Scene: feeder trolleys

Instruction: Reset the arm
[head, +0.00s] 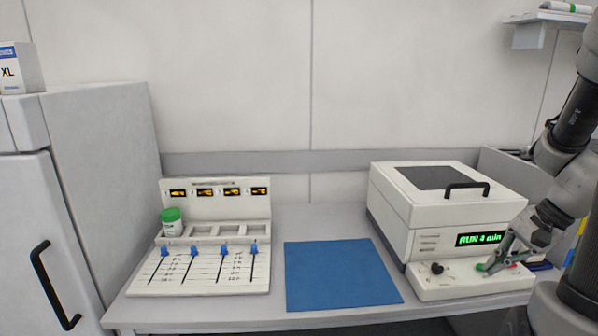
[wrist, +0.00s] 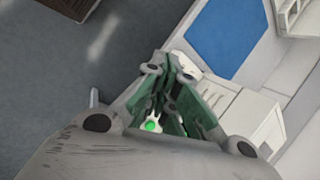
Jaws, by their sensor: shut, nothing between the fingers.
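My arm (head: 570,165) comes in along the right edge of the head view, bent down toward the front of a white machine (head: 400,215). My gripper (head: 490,267) is shut and empty, with its tips close to a green button on the machine's front panel. I cannot tell whether the tips touch the button. The machine's display (head: 480,239) glows green with text that seems to read "RUN" and a time in minutes. In the wrist view, my gripper (wrist: 172,68) fills the middle, and a bright green spot shows between its linkages.
A blue mat (head: 340,275) lies mid-bench. Left of it is a white feeder unit (head: 205,270) with blue sliders and a green-lidded jar (head: 172,222). A grey cabinet (head: 100,180) stands far left. A shelf (head: 540,18) juts out at upper right. Space above the mat is clear.

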